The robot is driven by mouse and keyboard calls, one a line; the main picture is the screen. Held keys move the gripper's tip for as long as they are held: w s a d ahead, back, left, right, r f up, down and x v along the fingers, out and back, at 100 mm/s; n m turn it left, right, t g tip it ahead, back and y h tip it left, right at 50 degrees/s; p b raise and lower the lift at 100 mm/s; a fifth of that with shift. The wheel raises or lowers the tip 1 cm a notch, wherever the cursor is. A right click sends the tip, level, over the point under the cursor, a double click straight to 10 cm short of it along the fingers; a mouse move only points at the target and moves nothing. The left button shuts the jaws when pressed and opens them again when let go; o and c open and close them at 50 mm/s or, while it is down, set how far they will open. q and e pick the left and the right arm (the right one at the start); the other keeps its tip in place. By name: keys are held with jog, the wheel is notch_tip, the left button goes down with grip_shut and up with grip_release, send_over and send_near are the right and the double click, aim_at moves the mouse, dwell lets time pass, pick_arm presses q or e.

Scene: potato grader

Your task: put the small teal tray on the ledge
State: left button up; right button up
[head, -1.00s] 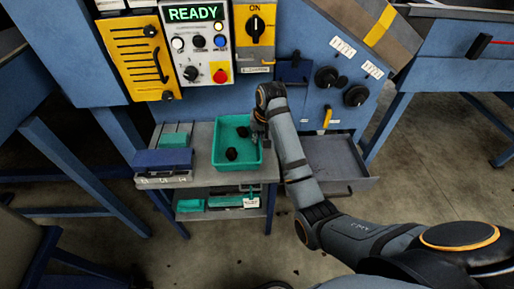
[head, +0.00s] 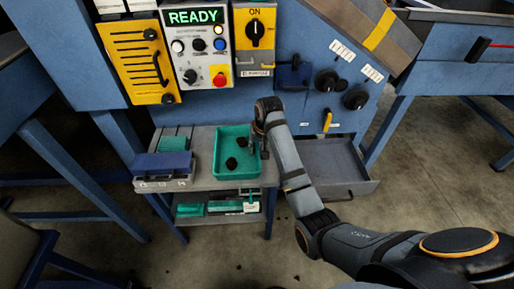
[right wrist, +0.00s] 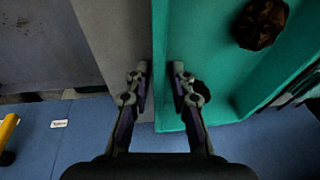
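A teal tray (head: 219,160) with two dark lumps in it is on the right part of a grey cart top. My right gripper (head: 261,148) is at its right wall. In the right wrist view, the gripper (right wrist: 159,82) has one finger inside the tray (right wrist: 210,90) and one outside, close against the wall between them. I cannot tell whether the tray's base touches the cart. I cannot tell which surface is the ledge; a small blue shelf (head: 294,76) sticks out of the machine front. My left gripper is not in view.
A blue-topped box (head: 162,163) and a small teal piece (head: 175,141) stand on the cart's left. Teal things lie on its lower shelf (head: 228,218). A grey open drawer (head: 335,165) is right of my arm. Knobs (head: 355,98) and a yellow handle (head: 327,121) stick out above it.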

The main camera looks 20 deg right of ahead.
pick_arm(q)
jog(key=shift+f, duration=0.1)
pick_arm(e)
jog(key=shift+s+r, duration=0.1)
jog(key=shift+r, duration=0.5)
pick_arm(q)
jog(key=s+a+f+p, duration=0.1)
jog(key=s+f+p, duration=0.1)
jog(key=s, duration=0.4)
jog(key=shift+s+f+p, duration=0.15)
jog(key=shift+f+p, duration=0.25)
jog(key=shift+p, duration=0.5)
pick_arm(e)
jog(key=v, duration=1.1)
jog(key=shift+s, duration=0.1)
